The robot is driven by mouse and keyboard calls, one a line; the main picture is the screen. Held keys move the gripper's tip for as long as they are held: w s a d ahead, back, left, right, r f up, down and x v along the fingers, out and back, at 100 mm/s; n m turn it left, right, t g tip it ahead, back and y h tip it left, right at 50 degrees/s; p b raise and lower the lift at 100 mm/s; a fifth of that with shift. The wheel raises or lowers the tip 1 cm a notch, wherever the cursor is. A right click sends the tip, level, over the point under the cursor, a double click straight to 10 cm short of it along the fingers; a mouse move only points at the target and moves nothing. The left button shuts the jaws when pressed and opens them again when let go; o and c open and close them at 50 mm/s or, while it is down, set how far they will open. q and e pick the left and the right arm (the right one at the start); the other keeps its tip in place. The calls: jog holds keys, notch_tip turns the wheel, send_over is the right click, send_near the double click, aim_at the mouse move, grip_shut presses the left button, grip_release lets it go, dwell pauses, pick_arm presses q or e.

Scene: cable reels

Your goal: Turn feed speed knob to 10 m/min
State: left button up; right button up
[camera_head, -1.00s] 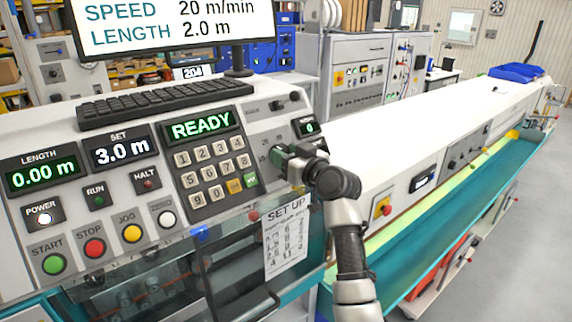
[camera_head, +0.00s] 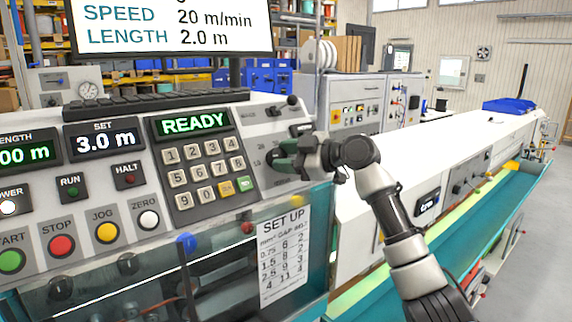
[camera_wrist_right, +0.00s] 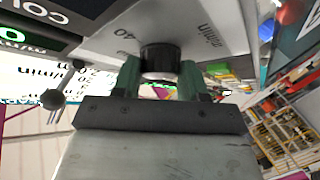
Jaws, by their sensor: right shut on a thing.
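The feed speed knob (camera_wrist_right: 160,58) is a short dark cylinder with a bright rim in the right wrist view. It sits on the grey panel beside printed "m/min" and "40" marks. My right gripper (camera_wrist_right: 160,78) is shut on it, with one green finger on each side. In the head view my right gripper (camera_head: 286,158) is at the panel right of the keypad and hides most of the knob and its scale. The knob's pointer cannot be made out. The monitor (camera_head: 172,28) reads SPEED 20 m/min and LENGTH 2.0 m. My left gripper is not in view.
The keypad (camera_head: 205,172) with its READY display is just left of my right gripper. A black keyboard (camera_head: 150,103) lies above the panel. A SET UP sheet (camera_head: 284,255) hangs below the gripper. A long white machine bed (camera_head: 430,160) stretches away to the right.

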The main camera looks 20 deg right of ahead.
jog(key=shift+n+g, duration=0.5)
jog(key=shift+n, duration=0.2)
jog(key=o, duration=0.9)
jog(key=shift+s+d+b, duration=0.2)
jog(key=shift+d+b, duration=0.15)
jog(key=b+v, duration=0.3)
jog(key=v, duration=0.7)
